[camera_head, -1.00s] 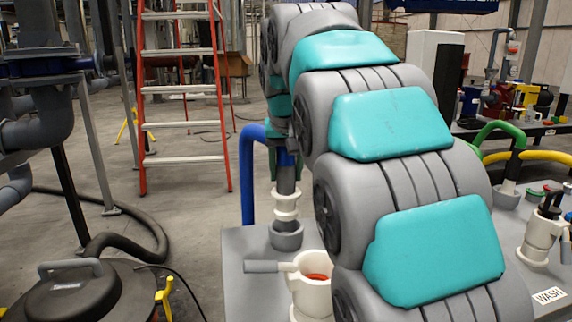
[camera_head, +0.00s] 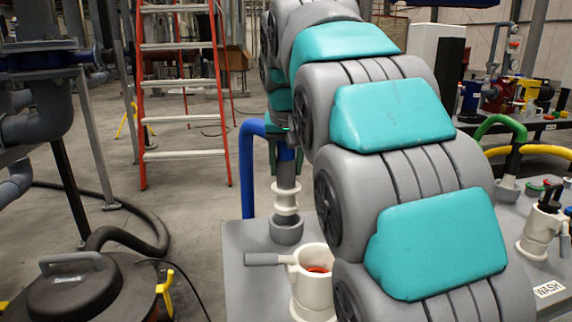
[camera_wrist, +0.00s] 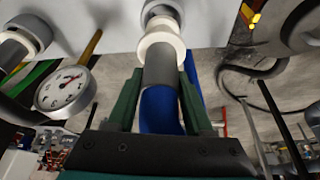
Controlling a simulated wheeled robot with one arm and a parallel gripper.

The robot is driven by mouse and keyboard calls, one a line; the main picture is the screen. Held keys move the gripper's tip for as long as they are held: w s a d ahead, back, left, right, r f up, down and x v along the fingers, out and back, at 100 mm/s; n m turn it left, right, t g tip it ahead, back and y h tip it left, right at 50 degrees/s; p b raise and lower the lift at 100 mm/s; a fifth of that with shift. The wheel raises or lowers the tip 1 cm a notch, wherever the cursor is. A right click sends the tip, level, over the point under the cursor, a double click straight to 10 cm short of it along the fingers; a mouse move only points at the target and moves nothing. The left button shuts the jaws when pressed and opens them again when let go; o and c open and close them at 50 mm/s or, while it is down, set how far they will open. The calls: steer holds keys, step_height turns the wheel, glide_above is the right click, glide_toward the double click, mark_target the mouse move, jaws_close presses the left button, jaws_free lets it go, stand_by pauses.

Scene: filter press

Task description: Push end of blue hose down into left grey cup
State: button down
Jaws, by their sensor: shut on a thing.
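The blue hose (camera_head: 248,165) arches over at the left of my arm and its end points down. That end has a grey sleeve and cream collars (camera_head: 286,197), which also show in the wrist view (camera_wrist: 160,47). It stands roughly upright over the left grey cup (camera_head: 287,232), which shows at the top of the wrist view (camera_wrist: 160,8). In the head view my arm partly hides the gripper.
A cream valve (camera_head: 312,285) with a grey handle stands in front of the cup. A round gauge (camera_wrist: 65,88) is at the left of the wrist view. Green (camera_head: 500,125) and yellow (camera_head: 530,151) hoses are at the right. A red ladder (camera_head: 182,95) stands behind.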

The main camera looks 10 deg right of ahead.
mark_target(286, 190)
steer(key=shift+f+b, duration=1.5)
steer(key=shift+f, duration=1.55)
steer(key=shift+c, duration=1.1)
jaws_free()
